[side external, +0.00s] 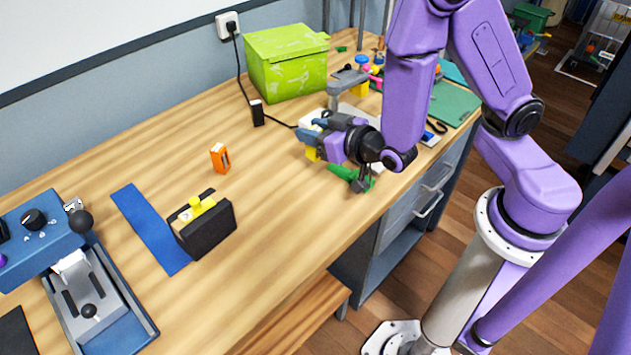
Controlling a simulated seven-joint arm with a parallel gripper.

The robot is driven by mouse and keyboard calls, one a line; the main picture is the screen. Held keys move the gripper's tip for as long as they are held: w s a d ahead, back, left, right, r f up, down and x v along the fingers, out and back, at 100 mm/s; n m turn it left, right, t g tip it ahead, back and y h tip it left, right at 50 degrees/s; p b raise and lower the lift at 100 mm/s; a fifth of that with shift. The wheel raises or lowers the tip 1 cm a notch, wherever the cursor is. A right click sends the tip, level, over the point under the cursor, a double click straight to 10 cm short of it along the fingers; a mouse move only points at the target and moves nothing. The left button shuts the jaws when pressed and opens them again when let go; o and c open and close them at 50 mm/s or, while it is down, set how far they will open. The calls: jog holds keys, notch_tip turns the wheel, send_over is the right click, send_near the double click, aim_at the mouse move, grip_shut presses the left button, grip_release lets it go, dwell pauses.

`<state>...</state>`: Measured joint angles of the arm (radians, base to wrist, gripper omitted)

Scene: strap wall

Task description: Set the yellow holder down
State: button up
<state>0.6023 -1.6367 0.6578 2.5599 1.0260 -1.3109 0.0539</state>
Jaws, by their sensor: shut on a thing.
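My gripper (318,141) is over the back right part of the wooden table, pointing left. It is shut on the yellow holder (312,155), of which only a small yellow part shows below the fingers. The rest of the holder is hidden by the gripper. I cannot tell whether the holder touches the table or hangs just above it.
A black block with a yellow piece on top (204,224) stands by a blue strip (151,229). An orange item (220,157), a small black box (257,113) and a lime bin (287,63) stand on the table (275,200). Green pieces (346,173) lie below my wrist. The table's middle is clear.

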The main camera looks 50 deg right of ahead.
jog(key=shift+s+a+f, duration=0.1)
jog(key=shift+s+f, duration=0.1)
jog(key=shift+f, duration=4)
jog(key=o, duration=1.1)
jog(key=shift+f, duration=0.15)
jog(key=shift+s+r, duration=0.1)
jog(key=shift+r, duration=0.1)
jog(key=shift+v, duration=3.6)
